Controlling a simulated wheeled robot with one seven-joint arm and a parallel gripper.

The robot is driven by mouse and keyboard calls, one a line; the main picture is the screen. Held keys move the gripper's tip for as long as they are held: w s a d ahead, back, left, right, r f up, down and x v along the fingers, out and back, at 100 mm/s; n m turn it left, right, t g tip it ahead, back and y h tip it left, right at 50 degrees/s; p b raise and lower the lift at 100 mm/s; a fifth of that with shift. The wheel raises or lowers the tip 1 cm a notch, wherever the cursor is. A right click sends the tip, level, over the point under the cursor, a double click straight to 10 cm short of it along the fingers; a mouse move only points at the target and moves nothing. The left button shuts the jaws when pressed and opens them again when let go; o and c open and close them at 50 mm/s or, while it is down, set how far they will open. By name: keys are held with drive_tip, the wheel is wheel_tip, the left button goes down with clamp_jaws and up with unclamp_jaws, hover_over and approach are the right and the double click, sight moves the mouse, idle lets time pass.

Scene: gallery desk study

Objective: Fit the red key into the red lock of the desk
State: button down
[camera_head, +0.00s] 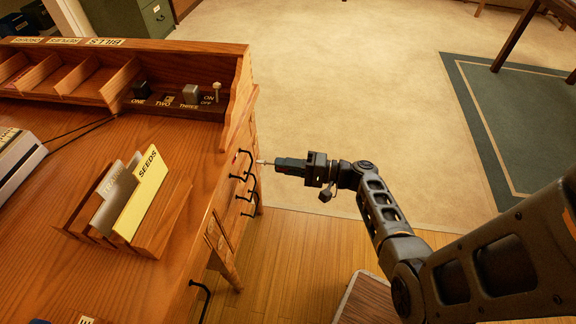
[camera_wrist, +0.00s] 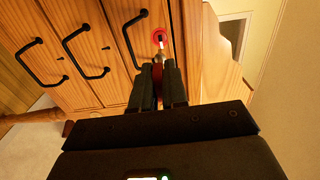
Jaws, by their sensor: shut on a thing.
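My gripper (camera_head: 281,165) is shut on the red key at the side of the wooden desk (camera_head: 221,190). The key's pale shaft (camera_head: 262,162) points left toward the drawer fronts, and it also shows in the wrist view (camera_wrist: 158,54). The key's red part is mostly hidden between the fingers (camera_wrist: 170,78). The red lock (camera_wrist: 160,37) is a round red ring with a dark slot on a drawer front. The key tip lines up just below the slot in the wrist view. In the head view a small gap seems to separate tip and desk.
Black drawer handles (camera_wrist: 127,38) stick out close to the lock and gripper. A letter rack with a yellow SEEDS card (camera_head: 141,193) and a shelf with switches (camera_head: 190,94) are on the desk. The floor right of the desk is open.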

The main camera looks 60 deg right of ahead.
sight(268, 163)
drive_tip(key=shift+b+x, duration=0.5)
drive_tip(key=shift+x, duration=1.85)
drive_tip(key=shift+b, duration=0.55)
drive_tip(key=shift+b+x, duration=0.65)
drive_tip(key=shift+x, duration=1.05)
idle(0.4)
drive_tip(key=c, duration=1.1)
unclamp_jaws()
drive_tip(key=shift+o, duration=0.5)
drive_tip(key=o, duration=0.4)
drive_tip(key=shift+s+d+b, duration=0.15)
drive_tip(key=shift+s+b, duration=0.15)
drive_tip(key=shift+s, duration=0.05)
